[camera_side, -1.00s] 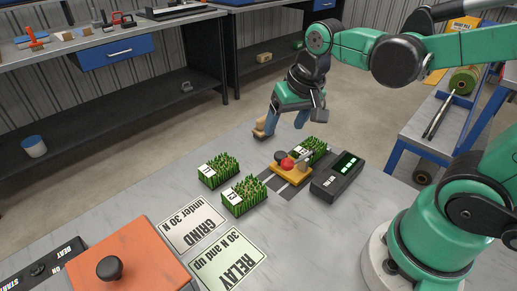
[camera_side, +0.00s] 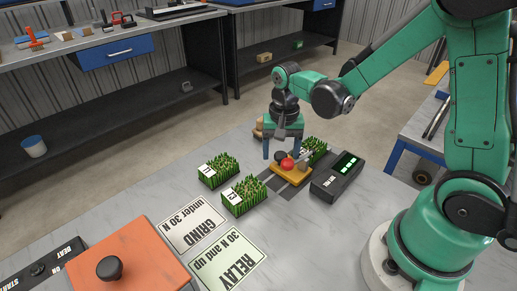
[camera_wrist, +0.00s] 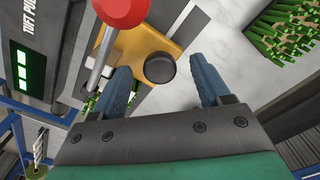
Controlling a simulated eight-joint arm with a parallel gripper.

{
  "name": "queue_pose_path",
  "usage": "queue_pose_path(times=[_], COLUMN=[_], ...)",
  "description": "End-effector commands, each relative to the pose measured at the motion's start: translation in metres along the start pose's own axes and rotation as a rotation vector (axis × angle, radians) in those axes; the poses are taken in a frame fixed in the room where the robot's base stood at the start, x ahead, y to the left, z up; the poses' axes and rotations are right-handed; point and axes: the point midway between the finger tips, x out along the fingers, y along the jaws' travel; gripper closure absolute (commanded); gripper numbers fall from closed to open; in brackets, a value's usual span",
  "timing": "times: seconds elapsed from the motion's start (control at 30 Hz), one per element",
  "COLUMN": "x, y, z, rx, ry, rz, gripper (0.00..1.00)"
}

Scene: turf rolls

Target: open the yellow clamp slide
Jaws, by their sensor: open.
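The yellow clamp slide (camera_side: 291,173) sits on a dark track on the table, and it also shows in the wrist view (camera_wrist: 135,42). It carries a round black knob (camera_wrist: 160,68) and a red ball (camera_side: 287,163) on a metal lever. A turf piece (camera_side: 315,147) lies behind the slide, partly hidden. My gripper (camera_side: 281,154) is open, pointing down over the slide. In the wrist view its blue fingers (camera_wrist: 160,70) stand apart, with the black knob between their tips as seen from there. I cannot tell whether either finger touches the knob.
A black meter (camera_side: 338,177) with a green display stands right of the slide. Two turf pieces (camera_side: 218,170) (camera_side: 244,195) lie to its left. Signs reading GRIND (camera_side: 193,224) and RELAY (camera_side: 229,258) and an orange block (camera_side: 130,262) are nearer the front.

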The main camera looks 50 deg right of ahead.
Motion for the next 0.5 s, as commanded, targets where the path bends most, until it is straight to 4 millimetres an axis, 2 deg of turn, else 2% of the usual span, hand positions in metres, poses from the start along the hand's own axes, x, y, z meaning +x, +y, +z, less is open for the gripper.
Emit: queue_pose_path(times=[0.27, 0.3, 0.5], x=[0.0026, 0.0026, 0.0024], y=[0.0, 0.0001, 0.0], z=[0.0001, 0.0001, 0.0001], rx=[-0.001, -0.001, -0.001], ry=[0.0, 0.0, 0.0], rz=[0.0, 0.0, 0.0], gripper=[0.3, 0.33, 0.9])
